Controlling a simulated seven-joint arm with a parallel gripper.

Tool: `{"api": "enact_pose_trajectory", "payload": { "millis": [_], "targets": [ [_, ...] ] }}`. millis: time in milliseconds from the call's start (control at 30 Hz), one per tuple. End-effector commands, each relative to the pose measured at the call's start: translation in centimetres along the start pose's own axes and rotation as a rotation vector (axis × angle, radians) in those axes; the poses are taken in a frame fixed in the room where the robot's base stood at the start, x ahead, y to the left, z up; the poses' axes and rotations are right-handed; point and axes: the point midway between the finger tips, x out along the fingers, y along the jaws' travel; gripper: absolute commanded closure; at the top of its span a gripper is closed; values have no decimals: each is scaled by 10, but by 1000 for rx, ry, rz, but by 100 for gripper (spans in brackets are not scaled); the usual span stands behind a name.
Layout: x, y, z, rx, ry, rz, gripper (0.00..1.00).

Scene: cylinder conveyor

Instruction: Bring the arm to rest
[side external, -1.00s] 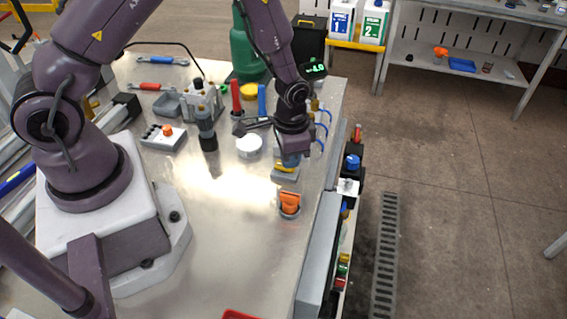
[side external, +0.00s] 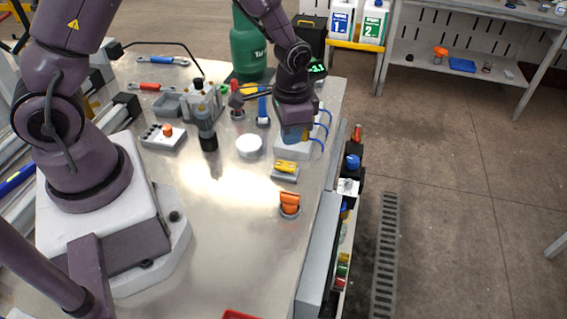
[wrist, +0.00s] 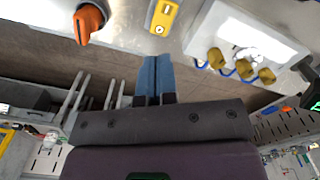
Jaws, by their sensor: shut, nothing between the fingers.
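My gripper (side external: 296,138) hangs over the right part of the metal bench, pointing down. Its blue fingers are pressed together and hold nothing. In the wrist view the closed blue fingers (wrist: 156,78) show at the centre. A small grey-based yellow block (side external: 286,165) lies just in front of the gripper, apart from it. The orange knob (side external: 289,200) stands further forward. A pale block (wrist: 245,40) with brass fittings and blue hoses is close to the fingers at the right of the wrist view. In the side view the gripper partly hides this block.
The bench (side external: 225,245) has bare room at the front middle. A white round piece (side external: 249,146), a dark bottle (side external: 207,133) and a grey button box (side external: 164,137) stand left of the gripper. A green gas cylinder (side external: 248,48) stands behind. The bench's right edge is close.

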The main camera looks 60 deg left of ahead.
Motion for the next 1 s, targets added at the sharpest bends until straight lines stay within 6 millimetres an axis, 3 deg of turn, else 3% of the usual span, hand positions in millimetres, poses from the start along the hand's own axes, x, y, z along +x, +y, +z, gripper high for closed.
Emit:
{"api": "enact_pose_trajectory", "payload": {
  "millis": [233,367,667,800,1000],
  "targets": [
    [0,0,2,-13,-9,2,100],
    [-4,6,26,-62,-92,19,100],
    [-99,13,64,-166,-27,1,100],
    [-146,18,88,-208,58,-12,100],
    [-198,26,124,-249,216,-30,100]
  ]
}}
